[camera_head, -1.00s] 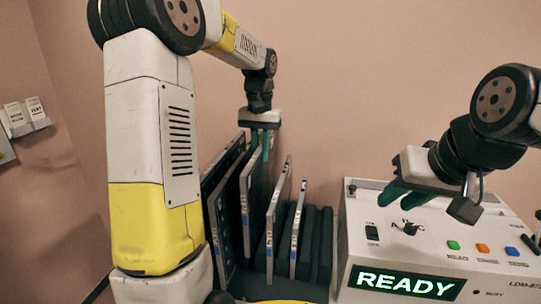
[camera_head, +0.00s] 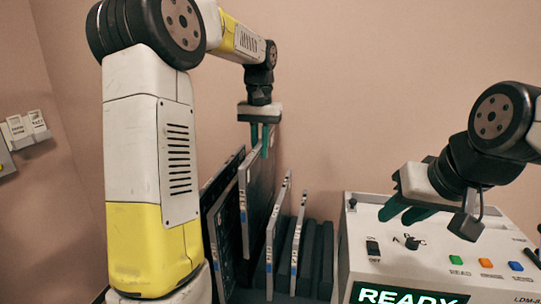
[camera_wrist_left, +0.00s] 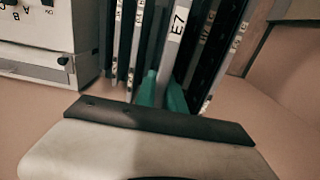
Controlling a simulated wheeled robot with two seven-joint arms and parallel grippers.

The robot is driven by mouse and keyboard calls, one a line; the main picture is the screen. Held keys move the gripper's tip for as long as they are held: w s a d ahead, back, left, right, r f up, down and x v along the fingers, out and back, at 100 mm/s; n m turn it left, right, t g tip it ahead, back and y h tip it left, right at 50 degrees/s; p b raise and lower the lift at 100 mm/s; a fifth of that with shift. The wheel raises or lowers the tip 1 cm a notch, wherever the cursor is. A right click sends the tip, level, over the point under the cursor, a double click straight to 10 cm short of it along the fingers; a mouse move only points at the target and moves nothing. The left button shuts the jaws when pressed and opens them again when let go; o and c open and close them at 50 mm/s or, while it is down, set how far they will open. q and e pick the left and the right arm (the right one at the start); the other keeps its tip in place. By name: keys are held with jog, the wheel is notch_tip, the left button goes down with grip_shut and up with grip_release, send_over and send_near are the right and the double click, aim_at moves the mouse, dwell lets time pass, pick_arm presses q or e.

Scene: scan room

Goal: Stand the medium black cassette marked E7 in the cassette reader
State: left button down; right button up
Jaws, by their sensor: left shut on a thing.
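My left gripper (camera_head: 260,146) is shut on the top of a thin black cassette with a pale front edge (camera_head: 243,205). In the left wrist view that edge carries the label E7 (camera_wrist_left: 178,24), between the green fingertips (camera_wrist_left: 163,92). The cassette is upright, higher than its neighbours in the rack (camera_head: 262,294); its lower end is close to the rack, and I cannot tell whether it is clear. The cassette reader (camera_head: 440,262) is the white box at right, its screen showing READY. My right gripper (camera_head: 405,210) hangs over the reader's left side, empty, its fingers apart.
Other cassettes stand in the rack: a dark one (camera_head: 222,215) left of the held one, and two pale-edged ones (camera_head: 276,225) (camera_head: 297,245) right of it. Dark dividers (camera_head: 318,260) lie between them and the reader. A wall holder (camera_head: 25,130) is at far left.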

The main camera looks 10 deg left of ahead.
pick_arm(q)
jog(key=shift+r, duration=1.75)
